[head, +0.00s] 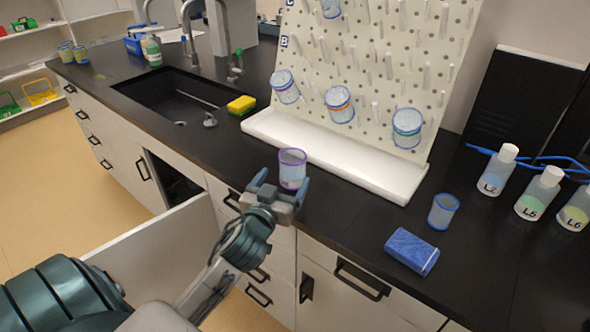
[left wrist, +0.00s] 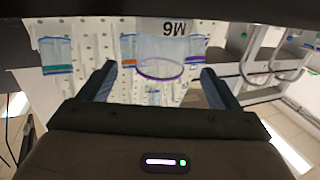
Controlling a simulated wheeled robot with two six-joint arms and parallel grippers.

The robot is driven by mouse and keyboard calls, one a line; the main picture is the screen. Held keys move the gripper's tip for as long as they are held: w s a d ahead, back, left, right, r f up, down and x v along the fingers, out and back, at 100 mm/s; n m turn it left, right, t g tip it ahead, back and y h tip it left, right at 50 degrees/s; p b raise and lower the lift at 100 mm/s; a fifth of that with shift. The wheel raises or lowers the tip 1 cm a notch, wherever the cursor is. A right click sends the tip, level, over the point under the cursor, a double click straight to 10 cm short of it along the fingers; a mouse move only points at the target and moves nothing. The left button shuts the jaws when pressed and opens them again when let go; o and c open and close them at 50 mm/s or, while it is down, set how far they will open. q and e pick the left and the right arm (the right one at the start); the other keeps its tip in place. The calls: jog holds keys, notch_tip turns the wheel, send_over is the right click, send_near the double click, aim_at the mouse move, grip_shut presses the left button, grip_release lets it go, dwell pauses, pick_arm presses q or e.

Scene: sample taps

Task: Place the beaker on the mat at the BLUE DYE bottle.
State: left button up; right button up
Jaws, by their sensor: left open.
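A clear beaker with a purple rim (head: 292,168) is near the counter's front edge, below the white drip tray. My left gripper (head: 281,183) is open, with its fingers on either side of the beaker's lower part. In the left wrist view the purple-rimmed beaker (left wrist: 160,50) shows between and beyond the open fingers (left wrist: 155,78), with an upside-down "M6" above it. I cannot tell whether the fingers touch it. No bottle marked BLUE DYE and no mat can be made out. My right gripper is not in view.
A pegboard (head: 375,60) with several hanging beakers stands over the white tray (head: 340,160). Bottles L2 (head: 495,172), L5 (head: 538,195) and L6 (head: 574,212), a small blue-rimmed beaker (head: 443,210) and a blue box (head: 411,251) are at right. A sink (head: 180,100) is at left.

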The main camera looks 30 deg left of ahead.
aim_at(288, 171)
pick_arm(q)
jog(key=shift+w+a+r, duration=0.1)
jog(key=shift+w+r, duration=0.05)
jog(key=shift+w, duration=0.45)
jog(key=shift+p+x, duration=0.35)
jog(key=shift+x, duration=0.6)
jog(key=x, duration=0.1)
jog(key=p+x, duration=0.1)
jog(key=x, duration=0.1)
jog(key=shift+w+a+f, duration=0.15)
jog(key=shift+f, duration=0.1)
jog(key=shift+w+a+f, duration=0.1)
jog(key=shift+w+f, duration=0.1)
jog(key=shift+w, duration=0.3)
jog(key=c, duration=1.2)
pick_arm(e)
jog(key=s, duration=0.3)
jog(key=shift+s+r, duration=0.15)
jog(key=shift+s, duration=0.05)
pick_arm(q)
jog(key=shift+r, duration=0.25)
